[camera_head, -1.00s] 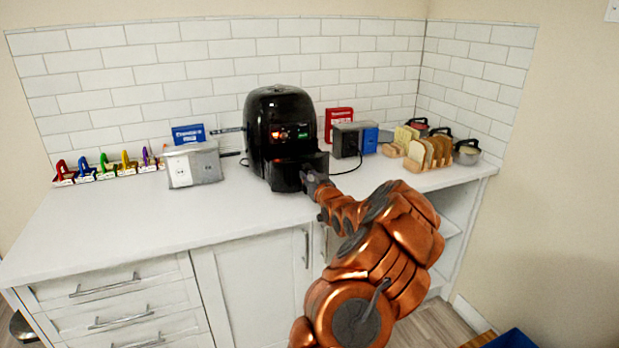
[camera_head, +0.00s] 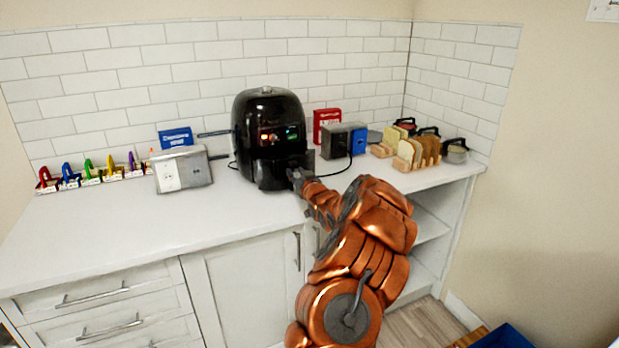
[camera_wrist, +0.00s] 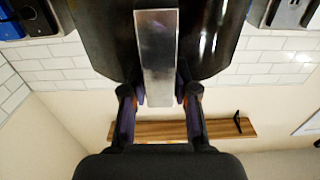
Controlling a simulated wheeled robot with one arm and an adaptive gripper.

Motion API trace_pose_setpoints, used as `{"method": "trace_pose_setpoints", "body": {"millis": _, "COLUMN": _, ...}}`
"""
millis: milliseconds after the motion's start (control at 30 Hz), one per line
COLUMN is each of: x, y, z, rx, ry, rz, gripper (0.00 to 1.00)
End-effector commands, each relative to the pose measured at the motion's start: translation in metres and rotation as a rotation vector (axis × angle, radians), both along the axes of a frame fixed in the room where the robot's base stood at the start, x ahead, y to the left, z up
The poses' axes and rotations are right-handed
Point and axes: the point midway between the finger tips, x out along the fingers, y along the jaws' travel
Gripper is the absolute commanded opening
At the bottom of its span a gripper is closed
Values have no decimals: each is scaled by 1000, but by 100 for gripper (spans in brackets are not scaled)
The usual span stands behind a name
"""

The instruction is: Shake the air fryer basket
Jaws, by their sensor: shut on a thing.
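The black air fryer (camera_head: 268,115) stands upright on the white counter, its front panel lit red and green. Its black basket (camera_head: 272,172) sits low in its front, seemingly pushed in or nearly so; my arm hides part of it. My gripper (camera_head: 297,177) is at the basket's front. In the wrist view, the fingers of my gripper (camera_wrist: 159,97) are closed on both sides of the silver basket handle (camera_wrist: 157,50). The glossy black front fills the space behind the handle. The basket's inside is hidden.
A grey outlet box (camera_head: 184,170) and blue box (camera_head: 176,138) stand left of the fryer, with several coloured clips (camera_head: 92,172) beyond. A grey-and-blue box (camera_head: 345,141), red box (camera_head: 326,125) and bread rack (camera_head: 412,152) stand right. The front left counter is clear.

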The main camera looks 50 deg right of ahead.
Motion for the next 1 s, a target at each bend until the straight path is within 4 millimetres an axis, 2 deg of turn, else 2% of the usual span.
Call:
{"method": "trace_pose_setpoints", "body": {"millis": 333, "x": 4, "y": 2, "z": -1, "rx": 4, "ry": -1, "rz": 4, "gripper": 0}}
{"method": "trace_pose_setpoints", "body": {"millis": 367, "x": 4, "y": 2, "z": -1, "rx": 4, "ry": -1, "rz": 4, "gripper": 32}}
{"method": "trace_pose_setpoints", "body": {"millis": 567, "x": 5, "y": 3, "z": 0, "rx": 3, "ry": -1, "rz": 4, "gripper": 53}}
{"method": "trace_pose_setpoints", "body": {"millis": 1000, "x": 0, "y": 4, "z": 0, "rx": 3, "ry": 0, "rz": 4, "gripper": 54}}
